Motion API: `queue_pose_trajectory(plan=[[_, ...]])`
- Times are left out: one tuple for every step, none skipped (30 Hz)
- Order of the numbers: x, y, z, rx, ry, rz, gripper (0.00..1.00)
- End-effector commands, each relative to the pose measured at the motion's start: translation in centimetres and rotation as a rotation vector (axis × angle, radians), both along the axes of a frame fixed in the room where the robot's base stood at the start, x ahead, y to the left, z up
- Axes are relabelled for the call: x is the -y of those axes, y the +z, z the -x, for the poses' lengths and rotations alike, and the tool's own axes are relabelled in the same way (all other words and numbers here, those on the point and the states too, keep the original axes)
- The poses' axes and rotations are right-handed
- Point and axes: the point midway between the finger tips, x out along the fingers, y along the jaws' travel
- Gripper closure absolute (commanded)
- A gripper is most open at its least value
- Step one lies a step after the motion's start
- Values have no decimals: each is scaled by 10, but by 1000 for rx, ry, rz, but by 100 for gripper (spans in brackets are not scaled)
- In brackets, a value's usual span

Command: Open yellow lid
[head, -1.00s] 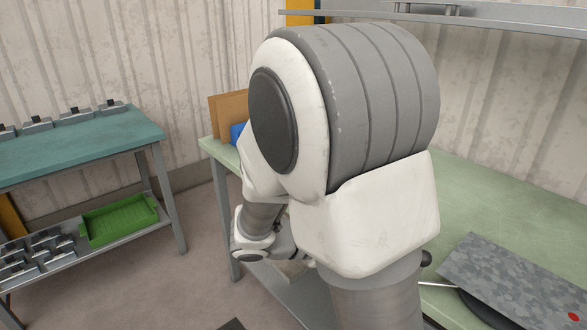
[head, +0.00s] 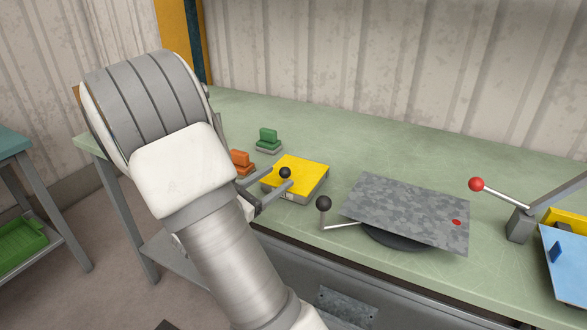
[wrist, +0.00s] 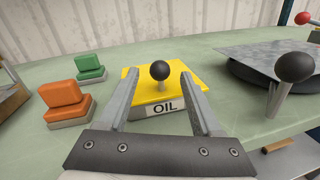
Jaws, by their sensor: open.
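The yellow lid (head: 300,172) lies flat and closed on a grey box on the green bench. It also shows in the wrist view (wrist: 185,92), with an OIL label (wrist: 164,108) on the box front. A black ball knob (wrist: 160,70) stands on a short stem on the lid; the head view shows it too (head: 285,172). My gripper (wrist: 158,85) is open, its fingers either side of the knob in the wrist view. In the head view my gripper (head: 268,188) is at the lid's near left side. I cannot tell whether the fingers touch anything.
Orange (head: 241,160) and green (head: 268,138) blocks sit left of and behind the lid. A grey metal sheet (head: 410,212) on a dark round base and a black-knobbed lever (head: 324,204) stand to the right. A red-knobbed lever (head: 477,185) is farther right.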

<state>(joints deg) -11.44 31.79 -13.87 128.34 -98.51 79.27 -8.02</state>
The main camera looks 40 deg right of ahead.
Motion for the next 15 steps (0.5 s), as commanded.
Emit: queue_pose_trajectory(plan=[[13, -1, -1, 1, -5, 0, 34], [19, -1, -2, 1, -4, 1, 34], [27, -1, -4, 0, -4, 0, 34], [33, -2, -5, 1, -4, 0, 34], [38, -1, -7, 1, -3, 0, 34], [45, -1, -8, 1, -4, 0, 34], [49, -1, -9, 0, -3, -1, 34], [53, -1, -10, 0, -2, 0, 34], [58, -1, -11, 0, -3, -1, 34], [62, -1, -12, 0, -2, 0, 34], [64, -1, -13, 1, -1, 0, 34], [67, -1, -13, 1, -1, -1, 34], [69, -1, -14, 1, -1, 0, 34], [71, 0, -14, 1, -1, 0, 34], [72, 0, -14, 0, -1, 0, 34]])
